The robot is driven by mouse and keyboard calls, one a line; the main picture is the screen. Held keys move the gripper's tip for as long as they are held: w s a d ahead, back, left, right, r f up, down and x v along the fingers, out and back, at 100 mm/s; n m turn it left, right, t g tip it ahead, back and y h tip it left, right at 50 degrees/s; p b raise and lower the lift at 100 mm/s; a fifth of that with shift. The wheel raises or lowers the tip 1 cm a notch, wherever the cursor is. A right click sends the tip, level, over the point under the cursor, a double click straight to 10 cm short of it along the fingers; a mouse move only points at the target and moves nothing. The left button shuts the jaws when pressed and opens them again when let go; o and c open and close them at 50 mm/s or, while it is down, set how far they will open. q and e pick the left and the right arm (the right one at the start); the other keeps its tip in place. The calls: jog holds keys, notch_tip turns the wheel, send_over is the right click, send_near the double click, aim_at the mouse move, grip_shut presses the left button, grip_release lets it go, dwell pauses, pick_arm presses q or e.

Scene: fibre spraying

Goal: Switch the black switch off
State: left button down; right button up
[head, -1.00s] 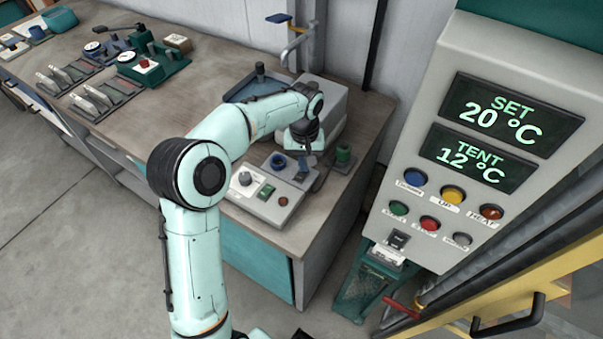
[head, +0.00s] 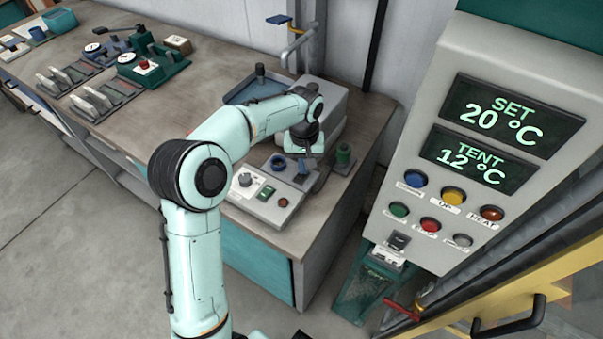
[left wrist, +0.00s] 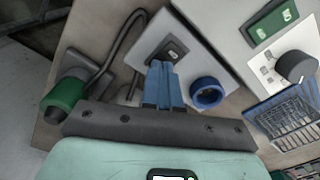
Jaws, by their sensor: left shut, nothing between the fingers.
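A small black switch (left wrist: 174,50) sits on a light grey plate in the left wrist view. My left gripper (left wrist: 162,70) has its blue fingers shut and empty, with the tips just below the switch in the picture; I cannot tell whether they touch it. In the head view my left gripper (head: 304,168) points down over the grey control box on the bench, and its fingers hide the switch. Another black switch (head: 400,241) is on the wall panel at the right, far from my gripper.
A blue ring-shaped knob (left wrist: 207,93) is right of my fingers, and a green knob (left wrist: 62,95) is to the left. The box also carries a green rocker (head: 266,192) and a red button (head: 283,202).

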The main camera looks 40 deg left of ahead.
pick_arm(q)
notch_tip(320, 180, up, 6)
jog(key=p, duration=0.3)
jog(key=shift+w+r, duration=0.1)
jog(key=shift+r, duration=0.15)
pick_arm(e)
jog(key=w+r, duration=0.2)
jog(key=r, duration=0.1)
jog(key=w+r, duration=0.1)
jog(key=shift+r, duration=0.35)
jog(key=shift+s, duration=0.1)
